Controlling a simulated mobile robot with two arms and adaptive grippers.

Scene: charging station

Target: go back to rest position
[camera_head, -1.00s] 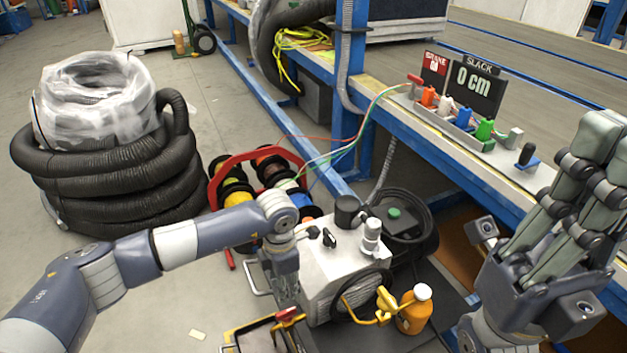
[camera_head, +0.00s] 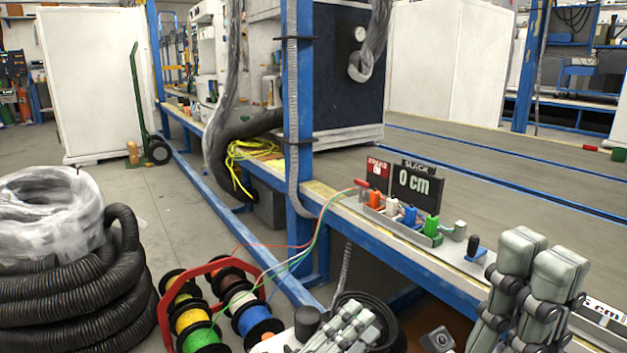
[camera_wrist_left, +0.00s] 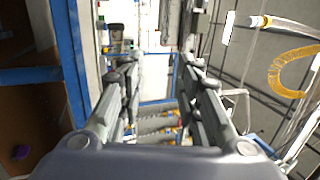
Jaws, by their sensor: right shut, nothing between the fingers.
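My right gripper (camera_head: 540,257) is at the lower right of the head view, pointing up, in front of the blue bench. Its fingers are close together and hold nothing. Its wrist is cut off by the bottom edge.
The blue bench (camera_head: 440,259) carries a row of coloured connectors (camera_head: 402,215) and a "0 cm" display (camera_head: 416,186). Cable spools in a red frame (camera_head: 216,305) stand on the floor. A thick black hose coil (camera_head: 70,298) is at left.

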